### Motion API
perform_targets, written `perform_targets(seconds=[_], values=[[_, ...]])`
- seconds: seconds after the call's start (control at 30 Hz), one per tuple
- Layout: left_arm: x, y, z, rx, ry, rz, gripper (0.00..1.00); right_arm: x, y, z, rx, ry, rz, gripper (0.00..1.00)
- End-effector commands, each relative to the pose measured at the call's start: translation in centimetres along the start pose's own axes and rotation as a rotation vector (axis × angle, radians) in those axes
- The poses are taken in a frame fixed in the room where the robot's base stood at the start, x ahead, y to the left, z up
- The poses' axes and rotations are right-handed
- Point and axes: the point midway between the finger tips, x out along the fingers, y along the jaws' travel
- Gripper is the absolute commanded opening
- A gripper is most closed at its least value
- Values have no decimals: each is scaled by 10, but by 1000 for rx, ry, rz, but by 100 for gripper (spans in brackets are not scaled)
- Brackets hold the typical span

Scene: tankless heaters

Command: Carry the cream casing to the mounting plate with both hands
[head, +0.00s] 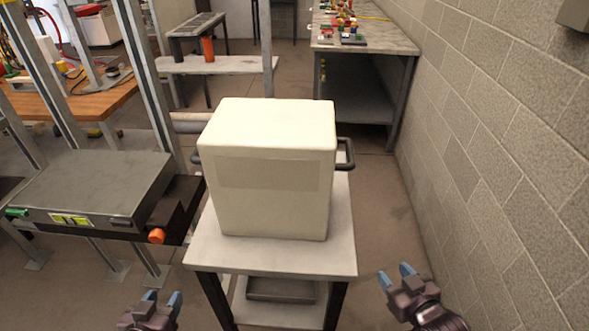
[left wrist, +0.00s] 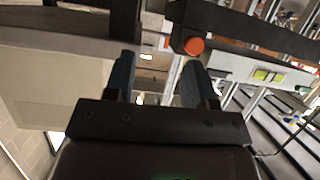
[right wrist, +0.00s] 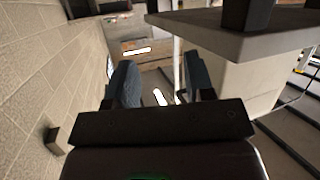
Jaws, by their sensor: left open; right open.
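The cream casing (head: 270,190) is a box standing upright on a small white-topped stand (head: 215,257), with a dark handle (head: 346,154) on its right and another (head: 196,157) on its left. It also shows in the left wrist view (left wrist: 55,85) and the right wrist view (right wrist: 245,85). A flat grey plate (head: 95,185) on a frame at left may be the mounting plate; I cannot tell for sure. My left gripper (head: 162,299) is open and empty, in front and left of the stand. My right gripper (head: 395,275) is open and empty, right of the stand. Neither touches the casing.
An orange knob (head: 156,236) and a yellow-green level (head: 72,219) sit on the plate unit's front. Metal uprights (head: 150,80) rise at left. A block wall (head: 500,150) closes the right side. A workbench (head: 370,38) stands behind. Floor is clear between stand and wall.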

Motion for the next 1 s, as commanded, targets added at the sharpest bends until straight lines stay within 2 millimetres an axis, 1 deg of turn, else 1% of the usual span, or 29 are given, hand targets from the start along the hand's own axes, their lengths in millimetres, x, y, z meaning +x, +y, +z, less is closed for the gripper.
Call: perform_targets(seconds=[0.03, 0.1, 0.17, 0.2, 0.27, 0.3, 0.4, 0.5, 0.6, 0.7, 0.83, 1.0], values=[[8, 1, -25, -32, 37, 18, 50, 12, 1, -29, -8, 49, -40, 49], [18, 3, -53, -96, 78, 48, 50, 26, -2, -58, 13, 99, -99, 49], [25, 5, -76, -164, 109, 79, 50, 36, -4, -81, 46, 135, -152, 49], [29, 6, -91, -214, 129, 102, 50, 42, -4, -96, 76, 155, -189, 49], [35, 9, -115, -302, 156, 142, 50, 49, -5, -117, 133, 180, -248, 49], [38, 11, -131, -369, 171, 172, 50, 53, -5, -131, 183, 190, -289, 49], [44, 15, -166, -551, 193, 251, 50, 60, -3, -158, 341, 196, -388, 49], [47, 18, -192, -728, 196, 326, 50, 63, 2, -177, 518, 180, -468, 49], [49, 22, -212, -897, 185, 396, 50, 65, 7, -190, 706, 150, -536, 49], [49, 24, -227, -1063, 161, 459, 50, 65, 14, -200, 903, 112, -595, 49], [48, 27, -241, -1269, 118, 531, 50, 63, 21, -209, 1166, 55, -662, 49], [47, 29, -248, -1478, 60, 592, 50, 61, 27, -214, 1459, -15, -730, 49]])
